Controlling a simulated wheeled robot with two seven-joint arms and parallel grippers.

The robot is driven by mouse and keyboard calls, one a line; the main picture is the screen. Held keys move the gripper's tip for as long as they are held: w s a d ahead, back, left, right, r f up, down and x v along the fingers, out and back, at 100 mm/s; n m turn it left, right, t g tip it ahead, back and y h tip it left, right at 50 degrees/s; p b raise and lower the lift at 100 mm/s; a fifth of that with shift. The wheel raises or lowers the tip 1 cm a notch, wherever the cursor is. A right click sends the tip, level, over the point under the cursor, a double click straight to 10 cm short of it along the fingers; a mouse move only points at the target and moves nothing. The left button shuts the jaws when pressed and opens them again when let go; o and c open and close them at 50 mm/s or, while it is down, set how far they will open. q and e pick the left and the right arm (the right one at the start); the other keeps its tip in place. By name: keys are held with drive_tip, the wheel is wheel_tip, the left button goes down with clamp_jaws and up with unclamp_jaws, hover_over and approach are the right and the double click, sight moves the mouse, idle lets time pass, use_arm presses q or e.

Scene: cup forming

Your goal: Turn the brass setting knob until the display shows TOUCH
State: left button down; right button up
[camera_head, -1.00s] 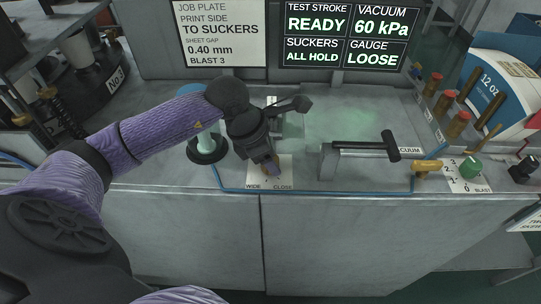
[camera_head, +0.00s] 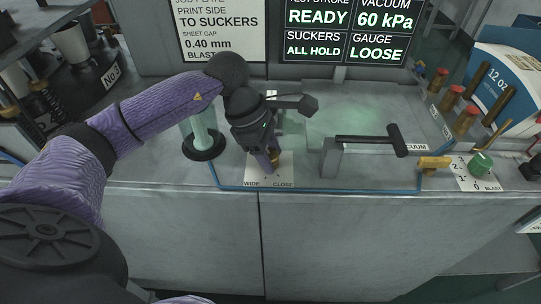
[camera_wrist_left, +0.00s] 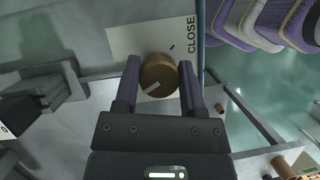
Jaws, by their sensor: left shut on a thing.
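The brass setting knob (camera_wrist_left: 160,75) stands on a white plate (camera_wrist_left: 130,38) printed CLOSE, with a pale pointer line on its top. The same plate, marked WIDE and CLOSE, shows in the head view (camera_head: 283,176). My left gripper (camera_wrist_left: 160,92) is shut on the knob, one finger on each side. In the head view the left gripper (camera_head: 269,163) points down at the plate and mostly hides the knob. The display (camera_head: 345,30) reads GAUGE LOOSE, SUCKERS ALL HOLD, READY and 60 kPa. My right gripper is not in view.
A black-handled lever (camera_head: 368,140) stands right of the knob. A clear cylinder with pale contents (camera_head: 204,138) is left of it. A brass valve (camera_head: 434,162) and a green BLAST knob (camera_head: 481,163) sit farther right. A blue line runs along the bench front.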

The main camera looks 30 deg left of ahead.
use_arm(q)
drive_tip(key=shift+m+g+b, duration=0.3)
drive_tip(key=shift+m+b, duration=0.05)
drive_tip(key=shift+m, duration=0.85)
drive_tip(key=shift+c, duration=0.9)
unclamp_jaws()
drive_tip(key=shift+r, duration=0.15)
drive_tip(key=p+v, duration=0.1)
drive_tip(key=v, duration=0.8)
drive_tip(key=shift+w+a+r+p, duration=0.15)
drive_tip(key=shift+a+r+p, duration=0.05)
drive_tip(key=shift+r+p, duration=0.1)
